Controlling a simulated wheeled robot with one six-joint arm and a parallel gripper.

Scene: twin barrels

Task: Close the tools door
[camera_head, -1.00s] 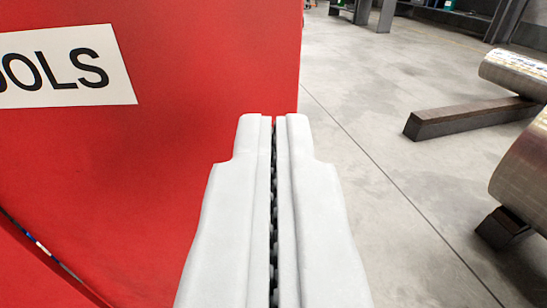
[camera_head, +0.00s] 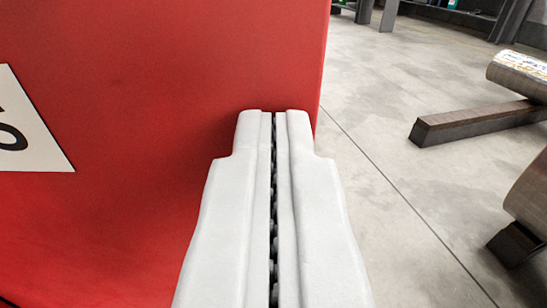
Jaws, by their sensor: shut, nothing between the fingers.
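The red tools door (camera_head: 180,90) fills the left side of the view, with its free vertical edge just right of the middle. A white label (camera_head: 28,135) with black lettering shows at the far left, cut off by the frame. My gripper (camera_head: 274,113) is shut and empty, pointing forward. Its tips overlap the red panel near its right edge. I cannot tell whether they touch it. A dark gap shows at the bottom left corner below the panel.
Metal barrels (camera_head: 520,75) lie at the right, beside a dark beam (camera_head: 470,124) on the floor. Bare concrete floor (camera_head: 385,165) lies between them and the red panel. Dark shelving or frames stand at the back.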

